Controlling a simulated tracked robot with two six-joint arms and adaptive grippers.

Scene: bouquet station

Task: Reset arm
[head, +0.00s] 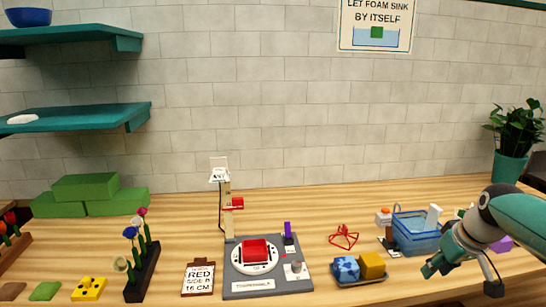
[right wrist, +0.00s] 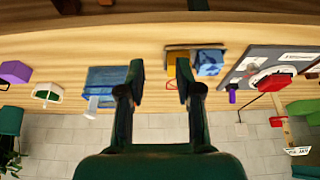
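My right gripper (head: 462,276) hangs over the right part of the wooden table, in front of the blue basin (head: 415,236). In the right wrist view its two fingers (right wrist: 160,78) stand apart with nothing between them. The basin (right wrist: 102,78) shows left of the fingers there, and a tray with a yellow block and a blue block (right wrist: 209,62) shows at and beyond the right finger. My left gripper and arm are not in the head view.
The tray holds a blue block (head: 346,268) and a yellow block (head: 371,265). A grey board (head: 242,285) with a red part (head: 255,250) stands mid-table. Flowers in a black rack (head: 143,275) and green blocks (head: 86,187) are left. A potted plant (head: 510,165) stands at right.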

